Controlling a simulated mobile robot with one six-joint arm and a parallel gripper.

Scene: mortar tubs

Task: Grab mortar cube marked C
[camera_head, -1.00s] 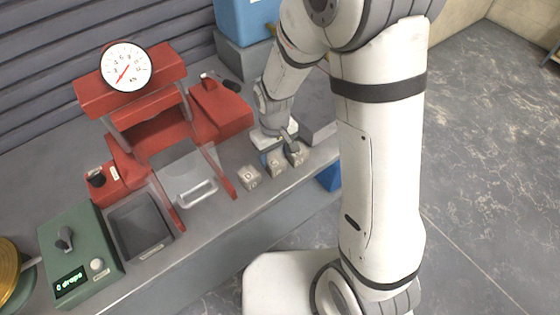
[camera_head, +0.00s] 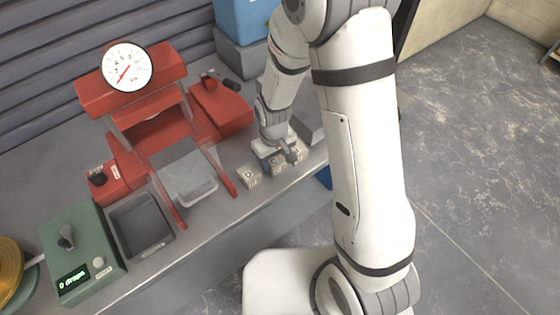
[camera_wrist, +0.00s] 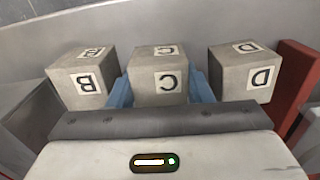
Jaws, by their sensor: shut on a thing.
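The mortar cube marked C (camera_wrist: 158,78) is a grey block with white letter labels, in the middle of a row in the wrist view. My gripper (camera_wrist: 160,90) has its blue fingers on both sides of cube C and is shut on it. Cube B (camera_wrist: 84,80) stands apart to its left and cube D (camera_wrist: 243,74) to its right. In the head view the row sits on the grey bench near its front edge, and my gripper (camera_head: 271,159) is at the middle cube, partly hiding it. I cannot see whether cube C is clear of the bench.
The red press (camera_head: 150,130) with a dial gauge (camera_head: 127,67) stands left of the cubes. A grey tub (camera_head: 141,223) and a green control box (camera_head: 80,252) are farther left. A blue container (camera_head: 245,18) stands behind. The nearest side obstacles are the neighbouring cubes.

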